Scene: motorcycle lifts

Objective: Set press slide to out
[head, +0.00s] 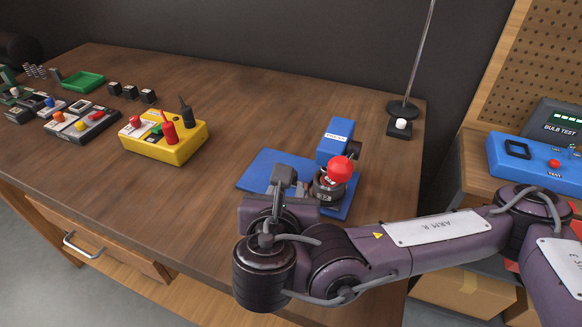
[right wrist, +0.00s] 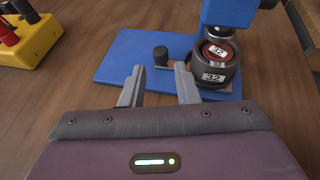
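The press has a blue base plate (head: 262,172) and a blue head (head: 334,140) with a red ball knob (head: 341,169). In the right wrist view, a small black knob (right wrist: 160,55) stands on the base, with a thin bar running right from it toward a dark round stack (right wrist: 216,70) marked 32, under the press head. A red disc marked 32 sits in the top of the stack. My right gripper (right wrist: 158,70) is open and empty, its fingertips either side of the black knob's line. I cannot tell whether they reach around it. My left gripper is out of view.
A yellow box (head: 165,140) with red and black probes stands left of the press. A stand (head: 403,108) with a thin rod is at the back right, beside a white button. A blue tester (head: 540,160) is at far right. The table middle is clear.

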